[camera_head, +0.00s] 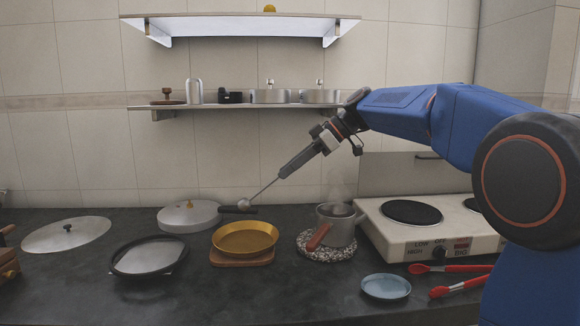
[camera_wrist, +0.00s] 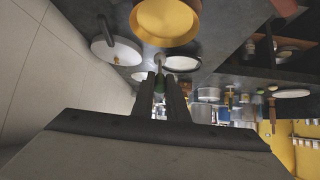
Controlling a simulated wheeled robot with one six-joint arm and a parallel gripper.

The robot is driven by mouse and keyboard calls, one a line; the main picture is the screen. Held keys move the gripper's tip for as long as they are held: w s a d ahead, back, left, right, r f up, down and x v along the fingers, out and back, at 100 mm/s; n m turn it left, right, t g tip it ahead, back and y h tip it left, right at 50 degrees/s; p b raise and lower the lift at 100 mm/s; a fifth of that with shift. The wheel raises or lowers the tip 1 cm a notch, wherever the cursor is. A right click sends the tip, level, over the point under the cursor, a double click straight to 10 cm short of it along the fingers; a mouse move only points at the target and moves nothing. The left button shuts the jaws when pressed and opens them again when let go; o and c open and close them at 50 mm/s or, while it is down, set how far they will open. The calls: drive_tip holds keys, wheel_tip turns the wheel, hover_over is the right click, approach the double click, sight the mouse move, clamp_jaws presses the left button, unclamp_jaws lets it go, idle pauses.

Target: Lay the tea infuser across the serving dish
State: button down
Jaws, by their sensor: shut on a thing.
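The tea infuser (camera_head: 245,203) is a thin metal rod with a round, pale ball at its lower end. It slants down to the left from my gripper (camera_head: 298,160), which is shut on its upper end.
A steel pot (camera_head: 341,228) stands right of the golden dish, and a white hotplate (camera_head: 430,239) beyond it. A teal plate (camera_head: 386,288) is at front right. The front middle counter is clear.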

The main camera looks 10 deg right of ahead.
wheel_tip(320, 180, down, 9)
idle(0.8)
drive_tip(key=shift+f, duration=0.1)
drive_tip(key=c, duration=1.7)
unclamp_jaws()
drive_tip(key=shift+o, duration=0.2)
wheel_tip(320, 180, up, 7)
